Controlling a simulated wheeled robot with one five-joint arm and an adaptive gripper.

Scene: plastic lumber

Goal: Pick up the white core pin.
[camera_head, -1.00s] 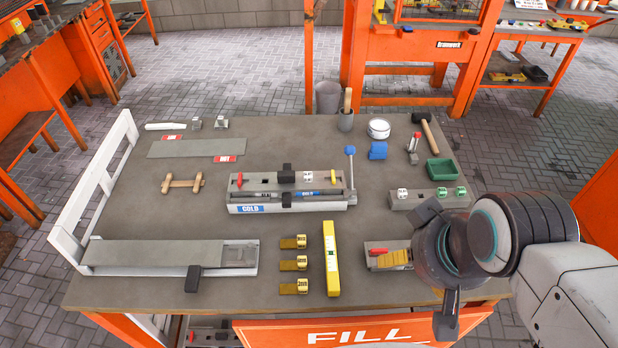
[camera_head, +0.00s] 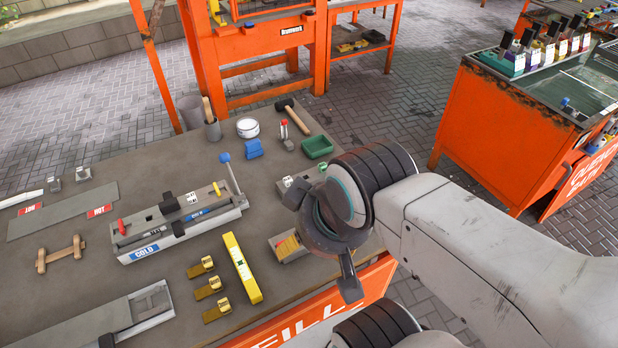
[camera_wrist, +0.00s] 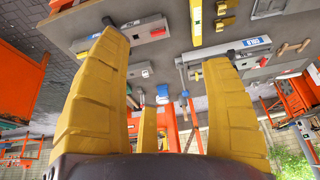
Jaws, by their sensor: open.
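A long white rod-like piece (camera_head: 22,198) lies flat on the table at the far left edge of the head view, partly cut off. It may be the white core pin, but I cannot tell for sure.
The COLD mould (camera_head: 178,226) stands mid-table. A yellow level (camera_head: 242,268) and brass clips (camera_head: 209,288) lie before it. A blue block (camera_head: 254,149), white tin (camera_head: 247,128), green tray (camera_head: 317,147) and mallet (camera_head: 293,115) sit behind. An orange bench (camera_head: 500,130) stands right.

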